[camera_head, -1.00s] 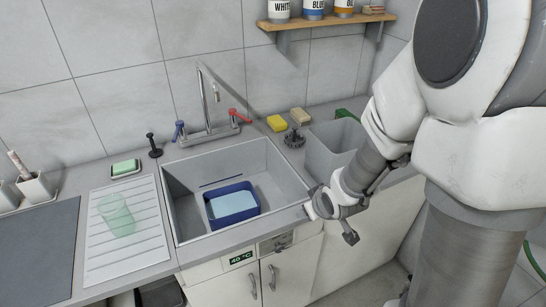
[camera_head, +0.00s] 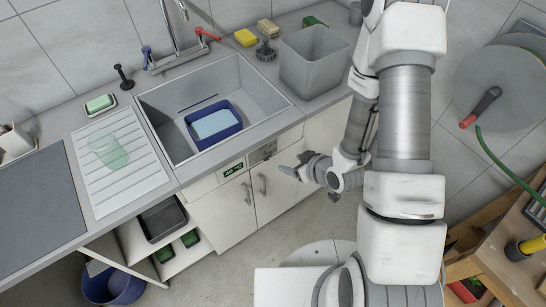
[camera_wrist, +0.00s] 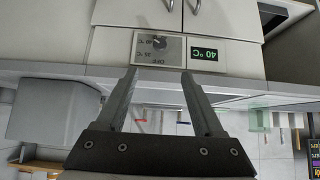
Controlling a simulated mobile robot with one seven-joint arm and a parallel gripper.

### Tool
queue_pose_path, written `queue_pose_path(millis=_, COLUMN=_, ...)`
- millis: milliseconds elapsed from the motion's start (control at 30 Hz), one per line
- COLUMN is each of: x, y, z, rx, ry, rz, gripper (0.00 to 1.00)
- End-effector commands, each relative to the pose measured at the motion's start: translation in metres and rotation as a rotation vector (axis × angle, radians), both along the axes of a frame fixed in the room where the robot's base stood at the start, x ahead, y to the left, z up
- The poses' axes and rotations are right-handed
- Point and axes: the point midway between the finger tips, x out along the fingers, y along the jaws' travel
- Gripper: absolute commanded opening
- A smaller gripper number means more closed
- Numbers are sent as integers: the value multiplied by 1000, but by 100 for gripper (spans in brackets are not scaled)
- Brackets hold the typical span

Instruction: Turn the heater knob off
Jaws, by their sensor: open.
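The heater panel (camera_head: 263,152) is on the cabinet front below the sink's front edge, beside a dark display (camera_head: 233,170) with green digits. In the wrist view, which is upside down, the display (camera_wrist: 204,54) reads 40 °C. My gripper (camera_head: 289,171) is to the right of the panel, in front of the cabinet. In the wrist view its fingers (camera_wrist: 158,74) are apart and empty, pointing toward the panel, with the knob beyond their tips.
The sink (camera_head: 180,120) holds a blue basin (camera_head: 235,126). Cabinet door handles (camera_head: 262,185) stick out below the panel. A grey bin (camera_head: 312,85) stands on the counter. Floor in front is open.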

Motion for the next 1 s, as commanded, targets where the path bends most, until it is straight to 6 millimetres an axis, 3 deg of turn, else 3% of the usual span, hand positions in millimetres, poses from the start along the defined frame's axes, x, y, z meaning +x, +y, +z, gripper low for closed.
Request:
queue_pose_path(millis=167, x=9, y=7, z=-11, rx=1, ry=1, rz=1, gripper=69)
queue_pose_path(millis=700, x=69, y=48, z=-84, rx=0, ry=1, rz=2, gripper=69)
queue_pose_path(millis=1000, x=95, y=64, z=-114, rx=1, ry=-1, rz=0, gripper=69)
